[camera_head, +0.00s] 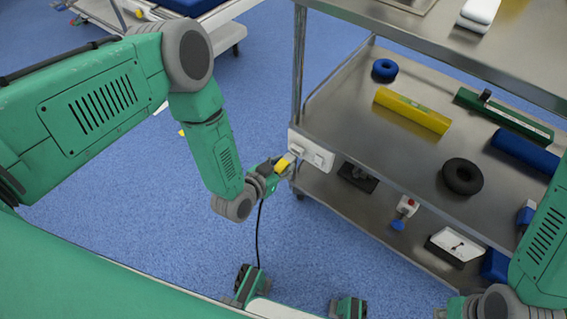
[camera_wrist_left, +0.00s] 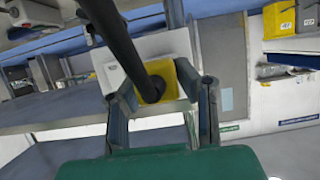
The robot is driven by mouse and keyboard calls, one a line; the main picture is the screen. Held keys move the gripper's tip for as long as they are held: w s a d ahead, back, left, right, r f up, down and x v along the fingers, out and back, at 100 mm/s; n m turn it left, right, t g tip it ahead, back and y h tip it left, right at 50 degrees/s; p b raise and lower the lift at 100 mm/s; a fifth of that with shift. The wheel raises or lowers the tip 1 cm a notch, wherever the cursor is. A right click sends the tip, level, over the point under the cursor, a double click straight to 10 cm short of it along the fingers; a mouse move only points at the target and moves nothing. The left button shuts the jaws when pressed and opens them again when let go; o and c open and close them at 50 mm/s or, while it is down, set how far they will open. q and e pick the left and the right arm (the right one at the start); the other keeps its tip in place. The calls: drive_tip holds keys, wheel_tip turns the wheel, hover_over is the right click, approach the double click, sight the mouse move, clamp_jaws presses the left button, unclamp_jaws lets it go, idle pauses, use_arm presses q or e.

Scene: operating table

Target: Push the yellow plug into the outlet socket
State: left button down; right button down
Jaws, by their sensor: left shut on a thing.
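The yellow plug (camera_head: 283,164) is in my left gripper (camera_head: 273,170), close to the left end of the white outlet socket (camera_head: 318,156). The socket is mounted on the corner of the metal cart. In the left wrist view, the yellow plug (camera_wrist_left: 184,77) sits between the fingers of my left gripper (camera_wrist_left: 163,101), with its thick black cord running toward the camera. The white outlet face (camera_wrist_left: 148,47) is right behind the plug. I cannot tell whether the prongs touch or enter the socket.
The cart's post (camera_head: 299,60) rises beside the socket.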

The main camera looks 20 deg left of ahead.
sight(289, 157)
use_arm(q)
drive_tip(key=shift+w+d+b, duration=0.2)
drive_tip(key=shift+w+d, duration=0.05)
drive_tip(key=shift+w, duration=0.35)
drive_tip(key=shift+w+d+b, duration=0.2)
drive_tip(key=shift+w, duration=0.4)
drive_tip(key=shift+w+d, duration=0.1)
drive_tip(key=shift+w, duration=0.15)
drive_tip(key=c, duration=1.1)
unclamp_jaws()
drive_tip(key=shift+c, duration=0.2)
drive_tip(key=shift+s, duration=0.1)
drive_tip(key=shift+s+r, duration=0.1)
drive_tip(key=shift+s, duration=0.15)
drive_tip(key=v, duration=1.1)
drive_tip(key=shift+s, duration=0.15)
